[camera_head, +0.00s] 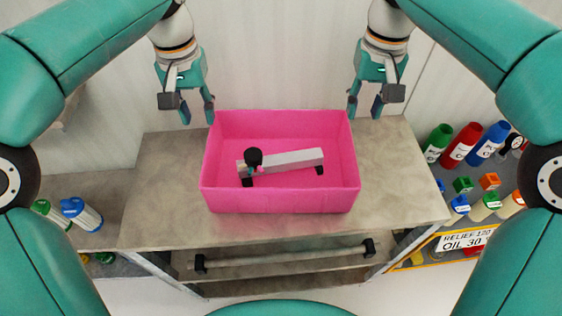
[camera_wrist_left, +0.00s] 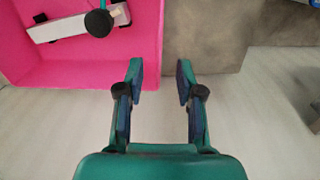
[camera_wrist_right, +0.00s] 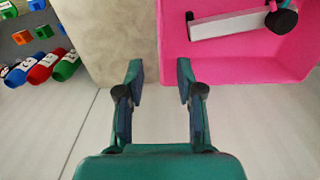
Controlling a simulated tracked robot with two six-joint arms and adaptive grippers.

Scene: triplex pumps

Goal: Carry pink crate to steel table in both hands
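The pink crate (camera_head: 281,203) sits on a grey, worn-looking table top (camera_head: 160,190). Inside the crate lies a light grey bar-shaped tool (camera_head: 292,160) with a black knob. My left gripper (camera_head: 197,112) is open and empty above the crate's far left corner. My right gripper (camera_head: 364,108) is open and empty above its far right corner. In the left wrist view the crate (camera_wrist_left: 90,73) is at the upper left, beyond the open fingers (camera_wrist_left: 160,75). In the right wrist view the crate (camera_wrist_right: 240,70) is at the upper right, beyond the open fingers (camera_wrist_right: 160,75).
Several colored bottles, including a red one (camera_head: 460,145), and small blocks (camera_head: 489,181) stand on a shelf at the right. A blue bottle (camera_head: 82,213) lies on a lower surface at the left. A pale wall (camera_head: 280,60) rises behind the table. Bare table shows on both sides of the crate.

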